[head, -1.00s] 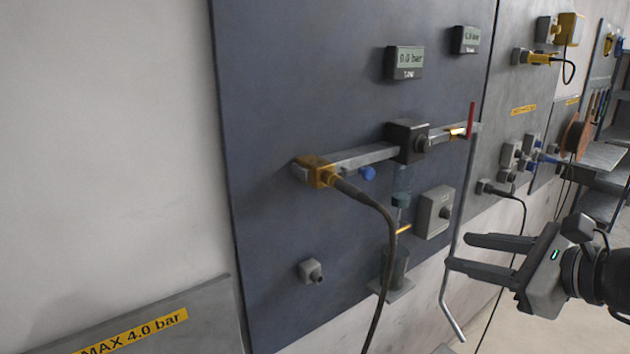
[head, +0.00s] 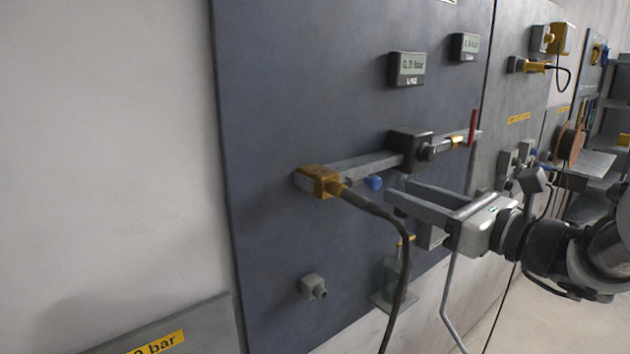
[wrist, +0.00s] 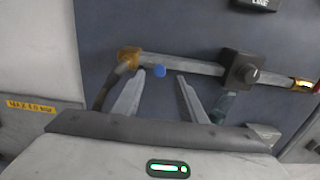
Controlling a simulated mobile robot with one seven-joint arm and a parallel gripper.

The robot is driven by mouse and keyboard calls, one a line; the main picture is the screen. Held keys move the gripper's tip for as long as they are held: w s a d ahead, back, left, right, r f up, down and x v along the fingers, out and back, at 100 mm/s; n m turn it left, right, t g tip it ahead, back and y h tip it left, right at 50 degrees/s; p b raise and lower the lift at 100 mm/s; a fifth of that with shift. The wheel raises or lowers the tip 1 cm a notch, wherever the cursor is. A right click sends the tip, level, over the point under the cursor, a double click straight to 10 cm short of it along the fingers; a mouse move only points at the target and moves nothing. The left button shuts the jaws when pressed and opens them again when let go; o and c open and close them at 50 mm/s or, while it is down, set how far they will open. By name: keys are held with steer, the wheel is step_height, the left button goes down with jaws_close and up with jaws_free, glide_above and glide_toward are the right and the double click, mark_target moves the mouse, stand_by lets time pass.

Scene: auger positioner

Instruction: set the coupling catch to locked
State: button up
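A yellow coupling (head: 319,181) sits at the left end of a grey bar on the dark panel, with a black hose (head: 402,240) hanging from it. It also shows in the wrist view (wrist: 129,58). A small blue knob (head: 373,183) sits just below the bar, right of the coupling. No separate catch can be told apart on the coupling. My gripper (head: 398,190) is open and empty, to the right of the blue knob in the head view. In the wrist view the blue knob (wrist: 159,71) appears between the fingertips; contact cannot be told.
A dark block with a round knob (head: 410,150) is on the bar, and a red lever (head: 472,128) stands at its right end. A glass vessel (head: 392,275) is below, partly behind the hose. A small grey fitting (head: 313,287) is at lower left. The panel's left side is clear.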

mark_target(378, 183)
steer(key=x, duration=0.6)
jaws_close()
